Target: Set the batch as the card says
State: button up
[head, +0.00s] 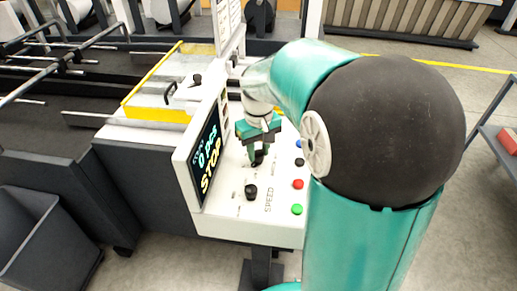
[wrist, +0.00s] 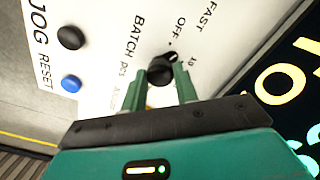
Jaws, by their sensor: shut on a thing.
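My gripper (head: 257,150) is over the sloping white control panel (head: 232,218). In the wrist view its two green fingers (wrist: 160,85) are shut on a black knob (wrist: 161,72), beside the print "BATCH pcs". "OFF", "10" and "FAST" are printed near it. The knob's pointer seems to lie toward the "10" side, but the exact setting is hard to tell. In the head view the fingers largely hide this knob. A white card or sign (head: 229,20) stands at the top; its print is too small to read.
A black SPEED knob (head: 251,191), a red button (head: 297,184) and a green button (head: 297,209) sit nearby. A black button (wrist: 70,38) and a blue button (wrist: 71,83) are near "JOG" and "RESET". The screen (head: 206,152) shows "STOP" below smaller text.

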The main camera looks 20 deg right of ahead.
aim_at(258, 153)
jog(key=m, duration=0.5)
jog(key=shift+w+r+m, duration=0.1)
jog(key=shift+m, duration=0.3)
dwell(0.4)
jog(key=o, duration=1)
jog(key=shift+c, duration=0.2)
notch_tip(258, 153, up, 14)
